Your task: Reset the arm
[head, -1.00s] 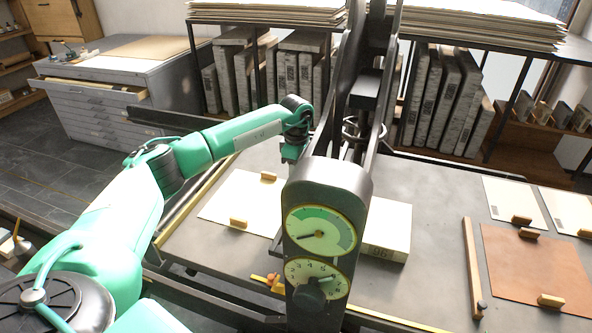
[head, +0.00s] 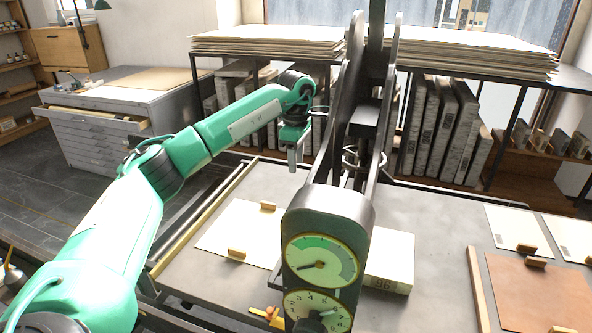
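My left arm comes in from the lower left and reaches up to the middle of the view. My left gripper (head: 296,157) hangs down at its end, above the press bed and left of the tall dark press frame. Its fingers look narrow and close together, and the frame does not show clearly whether they are open. I see nothing held in it. My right gripper is not in view.
The press column with two dials (head: 323,262) stands in the centre. The press bed (head: 430,222) holds a pale sheet (head: 242,231), a stone block (head: 390,262) and a brown sheet (head: 540,292). A shelf with stones stands behind; a grey flat-file cabinet (head: 110,112) is at the back left.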

